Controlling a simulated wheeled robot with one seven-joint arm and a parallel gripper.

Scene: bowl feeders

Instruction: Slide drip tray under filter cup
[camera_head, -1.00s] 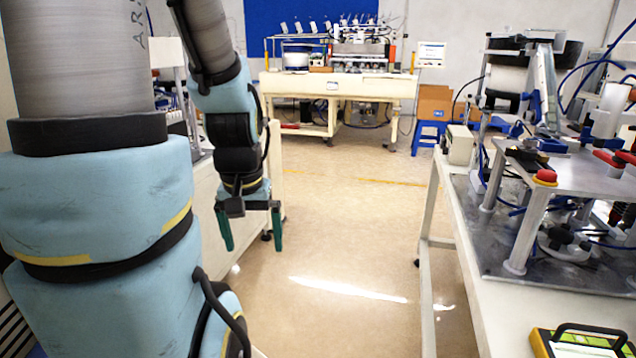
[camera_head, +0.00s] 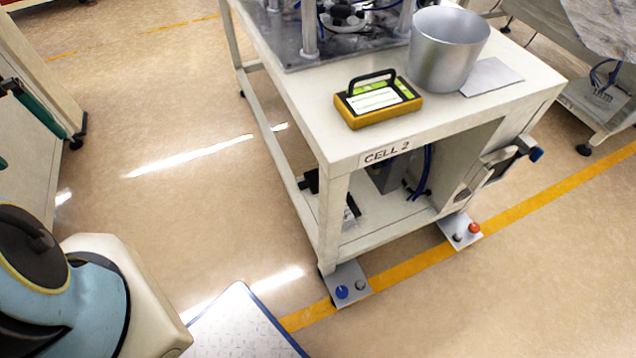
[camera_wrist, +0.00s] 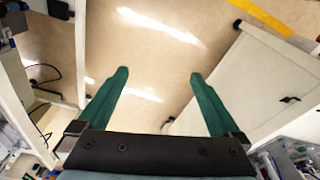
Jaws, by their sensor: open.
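A grey metal cup (camera_head: 448,48) stands upright on the white CELL 2 cart (camera_head: 345,150), near its back right corner. It may be the filter cup. A thin flat grey sheet (camera_head: 492,77) lies on the cart top right beside the cup; I cannot tell whether it is the drip tray. My gripper (camera_wrist: 159,74) is open and empty over bare floor in the wrist view. In the head view its green fingers show only in part at the left edge, well away from the cart.
A yellow handled device (camera_head: 378,98) lies on the cart top, left of the cup. A metal plate with machinery (camera_head: 330,35) is behind it. Small floor brackets (camera_head: 347,285) stick out at the cart's feet. A white mat (camera_head: 245,325) lies in front. Floor left of the cart is clear.

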